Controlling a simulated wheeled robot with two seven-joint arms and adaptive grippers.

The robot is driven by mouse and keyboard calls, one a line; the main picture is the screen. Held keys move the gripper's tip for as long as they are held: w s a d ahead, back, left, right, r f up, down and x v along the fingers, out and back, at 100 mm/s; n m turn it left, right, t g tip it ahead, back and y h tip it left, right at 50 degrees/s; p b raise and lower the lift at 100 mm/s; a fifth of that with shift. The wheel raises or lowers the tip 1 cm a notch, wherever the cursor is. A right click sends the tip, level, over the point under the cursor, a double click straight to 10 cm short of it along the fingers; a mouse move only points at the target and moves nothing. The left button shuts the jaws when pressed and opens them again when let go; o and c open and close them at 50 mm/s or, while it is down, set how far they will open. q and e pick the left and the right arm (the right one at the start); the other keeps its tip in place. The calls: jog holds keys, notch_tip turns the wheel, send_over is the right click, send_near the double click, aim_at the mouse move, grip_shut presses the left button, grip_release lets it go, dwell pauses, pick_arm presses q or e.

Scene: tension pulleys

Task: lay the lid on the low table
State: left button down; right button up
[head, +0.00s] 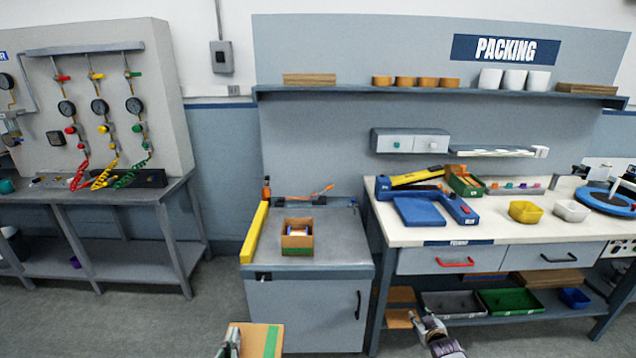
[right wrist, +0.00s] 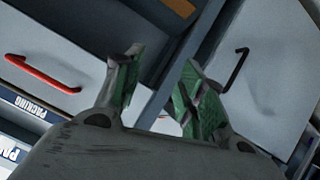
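The lid (head: 255,342) is a flat tan cardboard piece with a green stripe, at the bottom edge of the head view and partly cut off. My left gripper (head: 231,345) is at the lid's left edge and appears shut on it, holding it in front of the low table. The low table (head: 340,252) is a grey cabinet-like stand with a flat top. An open cardboard box (head: 297,245) with a green band stands on it, with something orange and white inside. My right gripper (head: 428,325) is open and empty, to the right; its parted green-padded fingers show in the right wrist view (right wrist: 158,90).
A yellow bar (head: 255,233) runs along the low table's left edge, and an orange-capped bottle (head: 266,190) stands at the back. The top right of the box is clear. The packing bench (head: 480,228) with drawers stands to the right, near my right gripper.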

jog(key=s+a+f+g, duration=0.2)
jog(key=s+f+g, duration=0.3)
jog(key=s+f, duration=2.15)
jog(key=s+a+f+g, duration=0.1)
jog(key=s+f+g, duration=0.1)
jog(key=s, duration=0.9)
jog(key=s+a+f+g, duration=0.1)
jog(key=s+f, duration=0.3)
jog(key=s, duration=0.7)
jog(key=s+a+f+g, duration=0.1)
jog(key=s+f, duration=0.3)
jog(key=s, duration=0.8)
jog(key=shift+g, duration=0.8)
jog(key=shift+a, duration=0.1)
